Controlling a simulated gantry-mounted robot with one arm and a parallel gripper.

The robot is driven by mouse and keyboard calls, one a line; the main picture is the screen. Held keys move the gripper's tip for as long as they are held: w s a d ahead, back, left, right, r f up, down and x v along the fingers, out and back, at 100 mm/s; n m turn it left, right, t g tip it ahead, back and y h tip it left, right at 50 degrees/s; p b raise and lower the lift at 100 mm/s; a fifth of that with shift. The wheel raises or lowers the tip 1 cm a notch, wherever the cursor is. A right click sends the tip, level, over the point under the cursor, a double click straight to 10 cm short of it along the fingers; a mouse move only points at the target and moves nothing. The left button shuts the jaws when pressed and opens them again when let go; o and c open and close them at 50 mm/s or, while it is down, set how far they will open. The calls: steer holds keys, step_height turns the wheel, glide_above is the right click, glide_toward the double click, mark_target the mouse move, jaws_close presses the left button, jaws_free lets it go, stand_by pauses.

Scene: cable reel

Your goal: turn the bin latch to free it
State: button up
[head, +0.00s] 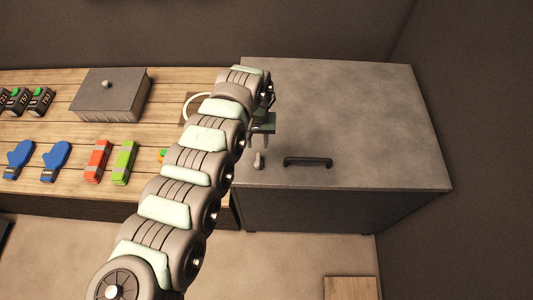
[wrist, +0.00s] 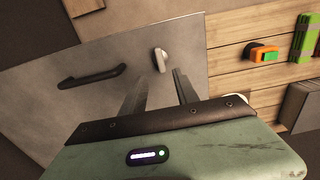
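The bin (head: 345,100) is a large grey box with a flat lid, at the right in the head view. Its latch (head: 258,160) is a small pale lever near the lid's front left, and it also shows in the wrist view (wrist: 160,58). A black bar handle (head: 308,162) is fixed to the lid right of the latch. My gripper (head: 260,144) is above the lid, just behind the latch in the head view. In the wrist view its two fingers (wrist: 158,76) are apart and empty, with the latch just beyond the gap between their tips. I see no contact.
A wooden bench (head: 60,125) left of the bin holds a grey lidded box (head: 110,97), blue gloves (head: 55,160), a red item (head: 97,160), a green item (head: 123,160) and several dark packs (head: 40,100). My arm hides part of the bench. The lid's right side is clear.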

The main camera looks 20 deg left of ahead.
mark_target(258, 159)
step_height(258, 159, down, 11)
steer(key=shift+s+r, duration=0.1)
steer(key=shift+r, duration=0.05)
steer(key=shift+c, duration=0.3)
jaws_close()
stand_by(0.3)
